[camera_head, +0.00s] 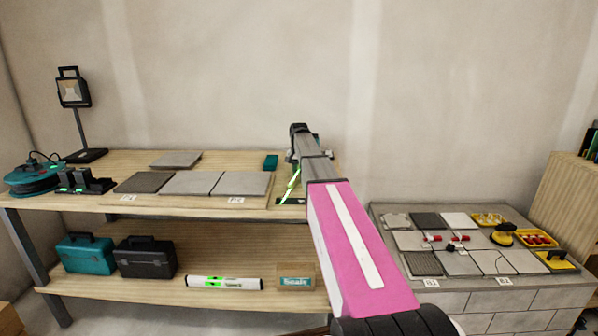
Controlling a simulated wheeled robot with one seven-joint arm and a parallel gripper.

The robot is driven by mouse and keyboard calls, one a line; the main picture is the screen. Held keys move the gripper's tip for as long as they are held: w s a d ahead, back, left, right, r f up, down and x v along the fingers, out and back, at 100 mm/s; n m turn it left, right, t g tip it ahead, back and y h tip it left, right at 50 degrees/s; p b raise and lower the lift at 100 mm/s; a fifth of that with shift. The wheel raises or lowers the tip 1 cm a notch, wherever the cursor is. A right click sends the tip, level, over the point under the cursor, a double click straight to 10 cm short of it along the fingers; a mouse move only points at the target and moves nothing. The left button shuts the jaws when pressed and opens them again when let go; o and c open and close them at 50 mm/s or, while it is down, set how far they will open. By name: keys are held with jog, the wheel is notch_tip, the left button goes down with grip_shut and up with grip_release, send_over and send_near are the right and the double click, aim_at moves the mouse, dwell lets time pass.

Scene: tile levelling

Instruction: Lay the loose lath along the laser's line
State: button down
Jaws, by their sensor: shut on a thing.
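My pink and grey arm reaches over the right end of the upper shelf (100,203). The end of the arm is hidden behind its own links, so my gripper's fingers and anything between them do not show. A thin bright green slanted streak (291,184) shows just left of the arm, above a small dark piece (290,201) at the shelf's front edge. I cannot tell whether the streak is the laser's line or a lit object. I cannot make out the loose lath or the laser for certain.
A lamp (73,92) and a cable reel (33,176) stand further left. Toolboxes (146,257) and a white level (224,283) lie below. A tiled block (520,299) stands right.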

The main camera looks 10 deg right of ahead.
jog(key=shift+f, duration=0.15)
jog(key=c, duration=0.9)
grip_release()
